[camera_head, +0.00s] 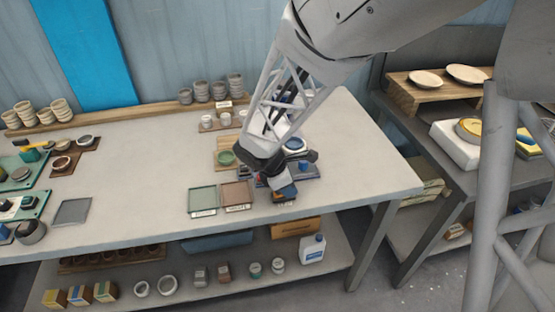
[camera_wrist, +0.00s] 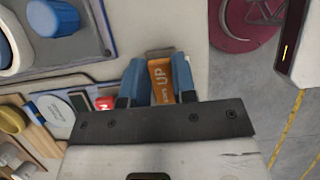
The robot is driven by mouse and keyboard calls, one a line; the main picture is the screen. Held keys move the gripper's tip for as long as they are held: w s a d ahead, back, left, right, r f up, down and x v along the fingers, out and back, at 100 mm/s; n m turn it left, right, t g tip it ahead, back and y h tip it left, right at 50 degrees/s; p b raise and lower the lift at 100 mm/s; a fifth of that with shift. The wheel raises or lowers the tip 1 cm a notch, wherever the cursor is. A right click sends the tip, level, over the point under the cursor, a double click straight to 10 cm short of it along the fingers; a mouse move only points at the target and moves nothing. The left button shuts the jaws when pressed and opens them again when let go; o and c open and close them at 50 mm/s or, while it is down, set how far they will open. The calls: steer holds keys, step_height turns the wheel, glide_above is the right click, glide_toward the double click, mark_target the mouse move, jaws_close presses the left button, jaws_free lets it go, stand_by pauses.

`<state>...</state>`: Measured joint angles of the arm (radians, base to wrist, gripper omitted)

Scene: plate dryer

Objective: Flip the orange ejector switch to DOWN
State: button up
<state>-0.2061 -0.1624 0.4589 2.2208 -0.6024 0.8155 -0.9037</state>
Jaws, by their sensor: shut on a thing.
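The orange ejector switch (camera_wrist: 160,75) shows in the wrist view between the two blue fingertips of my gripper (camera_wrist: 158,80). The letters "UP" and some smaller print can be read on its face. The fingers are shut on it, one at each side. In the camera_head view my gripper (camera_head: 284,187) is low at the front edge of the table, and the switch is mostly hidden by it. A dark base piece (camera_head: 284,199) shows just under the fingertips. Whether the switch is tilted cannot be told.
A blue-grey tray with a blue knob (camera_wrist: 53,17) lies close to my gripper. A green tray (camera_head: 202,199) and a brown tray (camera_head: 236,194) sit to its left. The table's front edge (camera_head: 340,208) is near. Bare tabletop (camera_head: 355,165) lies to the right.

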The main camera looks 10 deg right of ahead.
steer(key=o, duration=0.9)
steer(key=shift+v, duration=3.9)
steer(key=shift+s+d+r+m+t+y, duration=0.45)
steer(key=shift+s+d+r+m+y, duration=0.5)
steer(key=shift+s+r+m, duration=1.8)
steer(key=shift+s+d+r+m+t+y, duration=0.55)
steer(key=shift+s+d+r+m, duration=1.05)
steer(key=shift+s+m, duration=1.85)
steer(key=shift+s+d+r+m+t+y, duration=0.3)
steer(key=shift+s+d+r+m+y, duration=0.55)
steer(key=shift+s+r+m, duration=2.2)
